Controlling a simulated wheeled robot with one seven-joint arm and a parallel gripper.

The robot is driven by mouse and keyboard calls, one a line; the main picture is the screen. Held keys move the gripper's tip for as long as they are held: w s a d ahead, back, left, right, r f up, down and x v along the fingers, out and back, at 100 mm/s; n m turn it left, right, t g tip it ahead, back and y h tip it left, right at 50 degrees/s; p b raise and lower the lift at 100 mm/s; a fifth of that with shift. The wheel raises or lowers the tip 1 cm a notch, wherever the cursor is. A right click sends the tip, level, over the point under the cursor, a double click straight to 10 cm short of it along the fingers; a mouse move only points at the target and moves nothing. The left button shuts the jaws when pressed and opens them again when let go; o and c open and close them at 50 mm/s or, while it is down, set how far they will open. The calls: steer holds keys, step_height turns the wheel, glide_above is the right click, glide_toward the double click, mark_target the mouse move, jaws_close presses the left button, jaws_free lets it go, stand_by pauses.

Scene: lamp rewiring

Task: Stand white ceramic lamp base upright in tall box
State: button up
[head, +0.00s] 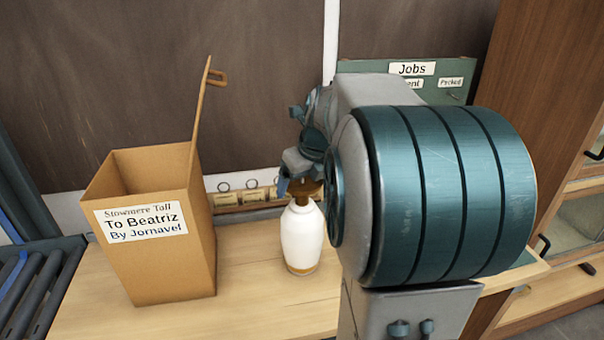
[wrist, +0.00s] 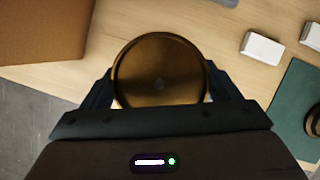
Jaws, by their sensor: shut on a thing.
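The white ceramic lamp base (head: 302,237) is upright, with a brass-coloured foot and a brown neck. My gripper (head: 301,184) is shut on its top end. In the wrist view the round brass top (wrist: 160,65) sits between the two fingers of my gripper (wrist: 158,92). I cannot tell whether the foot touches the table or hangs just above it. The tall cardboard box (head: 165,265) stands to the left, open at the top, labelled "To Beatriz". Its inside bottom is hidden. Its brown side also shows in the wrist view (wrist: 40,28).
The box's raised flap (head: 200,115) stands up at its right edge. The wooden table (head: 255,290) is clear between box and lamp base. Rollers (head: 35,285) lie at far left. A green Jobs board (head: 455,75) stands behind my arm. White blocks (wrist: 262,48) and a green mat (wrist: 292,105) lie rightward.

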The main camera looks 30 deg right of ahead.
steer(key=o, duration=1.9)
steer(key=shift+f, duration=0.1)
steer(key=shift+o, duration=0.2)
